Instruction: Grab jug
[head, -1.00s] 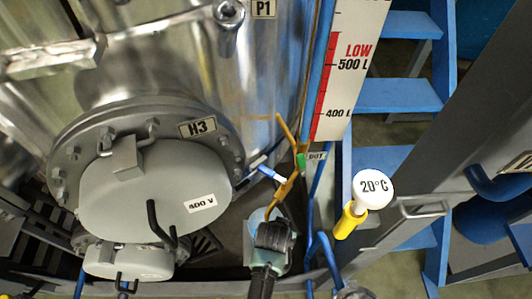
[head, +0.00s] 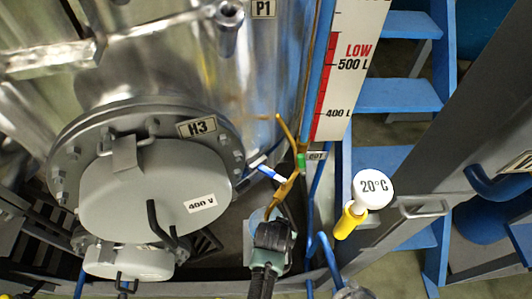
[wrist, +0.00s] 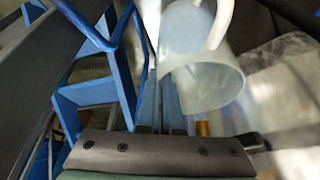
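The jug (wrist: 212,75) is a translucent pale cylinder with a white handle. It hangs or stands in the upper right of the middle in the wrist view, with its round end toward the camera. In the head view I cannot make the jug out for certain; a pale bluish patch shows beside my wrist.
A large steel vessel (head: 190,60) with a grey hatch (head: 150,190) fills the left. Blue stairs (head: 398,94) and a grey beam (head: 440,145) are on the right. A yellow and white thermometer (head: 373,188) and blue pipes stand close to the right of my gripper.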

